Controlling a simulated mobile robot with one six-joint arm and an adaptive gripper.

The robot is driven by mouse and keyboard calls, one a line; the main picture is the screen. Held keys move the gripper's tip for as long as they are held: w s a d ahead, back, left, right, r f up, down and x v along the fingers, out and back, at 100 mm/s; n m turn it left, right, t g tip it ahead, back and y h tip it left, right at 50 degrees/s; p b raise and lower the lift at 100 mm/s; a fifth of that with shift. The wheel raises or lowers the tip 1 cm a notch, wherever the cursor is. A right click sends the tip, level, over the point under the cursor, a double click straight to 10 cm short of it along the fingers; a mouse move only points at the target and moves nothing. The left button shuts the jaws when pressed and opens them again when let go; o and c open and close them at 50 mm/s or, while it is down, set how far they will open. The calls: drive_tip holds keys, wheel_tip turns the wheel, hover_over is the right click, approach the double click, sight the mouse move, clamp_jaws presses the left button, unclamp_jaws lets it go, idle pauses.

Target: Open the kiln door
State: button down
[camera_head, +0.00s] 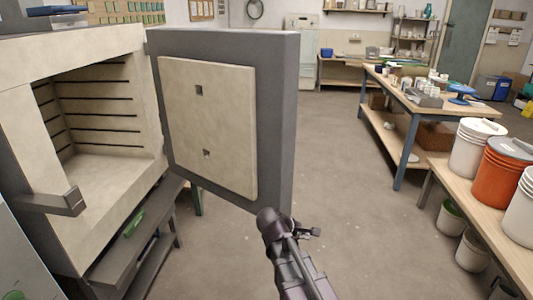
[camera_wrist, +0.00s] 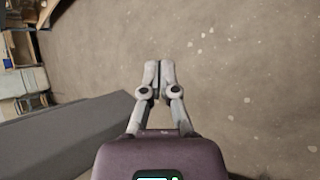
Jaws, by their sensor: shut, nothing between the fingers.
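The kiln (camera_head: 100,150) stands at the left in the head view, its pale brick chamber with grooved walls exposed. The kiln door (camera_head: 208,125) is swung wide open, its pale inner panel with two small square holes facing the chamber side. My gripper (camera_head: 316,233) is in front of and below the door's free edge, apart from it. In the wrist view my gripper (camera_wrist: 158,68) is shut and empty, fingertips together over the bare floor. A grey slab (camera_wrist: 70,140), probably the door, lies at the lower left there. The door's outer face and handle are hidden in the head view.
A latch bracket (camera_head: 55,202) juts from the kiln front. White and orange buckets (camera_head: 503,165) stand on a bench at the right, with smaller buckets (camera_head: 472,250) below. A work table (camera_head: 425,105) stands behind. The floor (camera_head: 340,160) between is clear.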

sight(271, 155)
drive_tip(key=w+a+r+n+t+h+p, duration=0.1)
drive_tip(key=w+a+r+n+t+p, duration=0.1)
drive_tip(key=a+r+n+t, duration=0.3)
drive_tip(key=w+a+r+n+t+h+p, duration=0.1)
drive_tip(key=w+a+r+n+t+p, duration=0.2)
drive_tip(key=a+r+n, duration=0.7)
drive_tip(key=a+r+t, duration=0.2)
drive_tip(key=a+r, duration=0.1)
drive_tip(key=a, duration=0.2)
drive_tip(key=shift+w+a+r+n, duration=0.2)
drive_tip(key=shift+a+r+n, duration=0.05)
drive_tip(key=shift+a+n, duration=0.1)
drive_tip(key=shift+w+d, duration=0.1)
drive_tip(key=shift+w, duration=0.05)
drive_tip(key=x, duration=1.3)
drive_tip(key=shift+w+d+r, duration=0.15)
drive_tip(key=shift+w+d, duration=0.1)
drive_tip(key=shift+d, duration=0.05)
